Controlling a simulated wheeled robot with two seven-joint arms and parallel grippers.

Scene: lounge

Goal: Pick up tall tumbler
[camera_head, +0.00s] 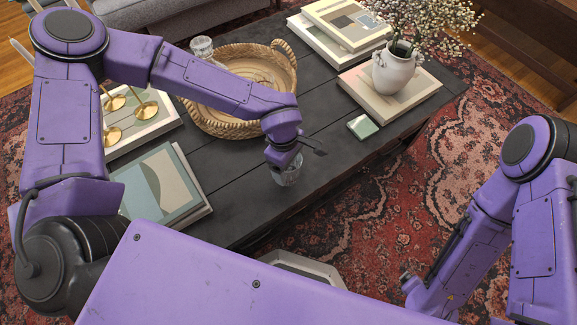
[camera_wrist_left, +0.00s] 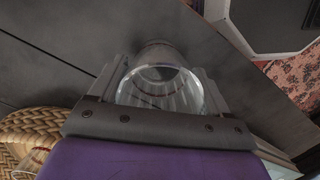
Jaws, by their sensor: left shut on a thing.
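The tall tumbler (camera_head: 287,172) is clear glass and stands on the dark table near its front edge, under my left gripper (camera_head: 285,155). In the left wrist view the tumbler (camera_wrist_left: 160,88) sits between the two fingers of my left gripper (camera_wrist_left: 158,95), which is shut on it. The gripper hides part of the glass in the head view, and I cannot tell whether its base touches the table. My right arm (camera_head: 490,215) is at the right over the rug; its fingertips do not show clearly.
A round wicker tray (camera_head: 283,62) with a glass vessel (camera_head: 202,48) lies behind the gripper. Books (camera_head: 165,185) lie at left. A small green box (camera_head: 362,127) and a white flower vase (camera_head: 393,72) on books stand at right. The table's front right is bare.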

